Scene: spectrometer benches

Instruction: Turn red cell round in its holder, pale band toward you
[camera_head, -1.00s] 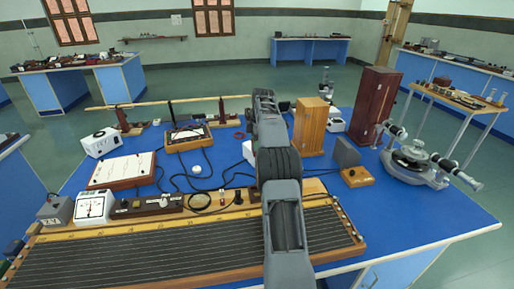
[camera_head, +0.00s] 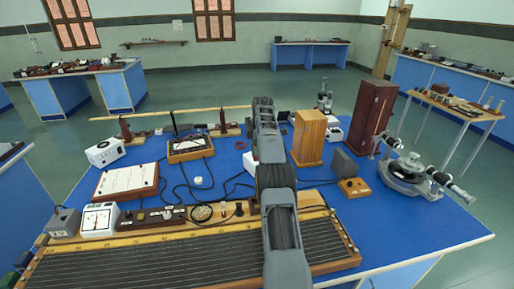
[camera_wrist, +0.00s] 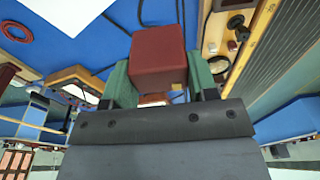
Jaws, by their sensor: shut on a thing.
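The red cell (camera_wrist: 158,55) is a plain dark red block in the wrist view. My gripper (camera_wrist: 160,78) has green fingers, one on each side of the cell, and is shut on it. The faces of the cell turned to the wrist camera are plain red, and I see no pale band on them. A small orange and whitish patch shows just under the cell between the fingers; I cannot tell what it is. I cannot make out the cell's holder in either view. In the head view my own arm hides the gripper and the cell.
The blue bench (camera_head: 400,240) is crowded. A long wired board (camera_head: 190,250) lies along the front. A light wooden box (camera_head: 308,138), a dark wooden cabinet (camera_head: 371,115) and a grey spectrometer (camera_head: 412,172) stand to the right. A white-topped board (camera_head: 128,178) lies to the left.

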